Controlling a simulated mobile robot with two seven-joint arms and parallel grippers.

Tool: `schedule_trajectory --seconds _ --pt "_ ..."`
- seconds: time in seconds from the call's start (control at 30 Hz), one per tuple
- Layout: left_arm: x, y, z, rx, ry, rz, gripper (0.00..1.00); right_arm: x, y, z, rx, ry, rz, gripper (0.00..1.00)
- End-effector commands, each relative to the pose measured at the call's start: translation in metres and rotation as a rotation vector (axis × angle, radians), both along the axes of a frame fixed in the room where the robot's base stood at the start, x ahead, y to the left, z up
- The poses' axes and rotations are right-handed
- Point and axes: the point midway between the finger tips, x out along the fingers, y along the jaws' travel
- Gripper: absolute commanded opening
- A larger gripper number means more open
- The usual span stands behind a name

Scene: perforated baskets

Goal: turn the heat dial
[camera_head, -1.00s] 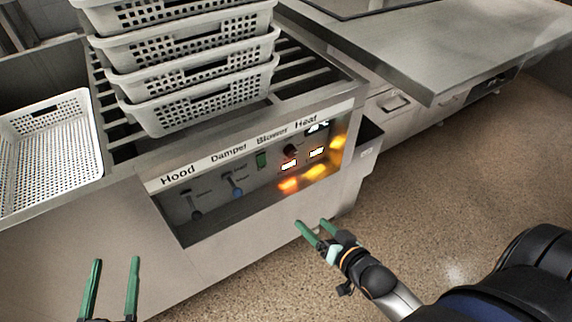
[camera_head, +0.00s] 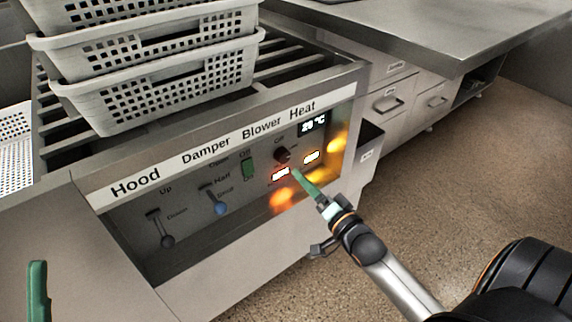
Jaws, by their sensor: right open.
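The heat dial (camera_head: 282,155) is a small dark knob under the "Heat" label, on the recessed control panel (camera_head: 190,233). A small display (camera_head: 312,124) above and right of it reads about 28 °C. My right gripper (camera_head: 298,176) has green fingers and points at the panel just below and right of the dial. Its fingers overlap in this view, it is open, and nothing shows between them. I cannot tell whether it touches the dial. Part of my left gripper (camera_head: 38,292) shows at the lower left, one green finger only, away from the panel.
Stacked white perforated baskets (camera_head: 160,85) stand on the slatted top above the panel. Hood lever (camera_head: 167,240), damper lever (camera_head: 220,208) and green blower switch (camera_head: 248,168) sit left of the dial. Lit indicators glow beside it. A steel counter with drawers (camera_head: 388,103) stands behind right.

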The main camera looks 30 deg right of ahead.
Motion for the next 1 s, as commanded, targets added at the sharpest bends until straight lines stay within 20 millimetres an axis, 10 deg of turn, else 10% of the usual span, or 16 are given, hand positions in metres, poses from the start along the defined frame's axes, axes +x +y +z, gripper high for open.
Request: schedule_trajectory --seconds 0.5,1.0 --pt "0.002 -0.003 -0.035 0.0 0.021 -0.015 0.66 0.082 -0.002 -0.003 -0.002 0.001 0.001 0.8" --pt "0.002 -0.004 -0.038 0.006 0.023 -0.013 0.66 0.094 -0.002 -0.001 -0.002 0.002 0.0 0.79"
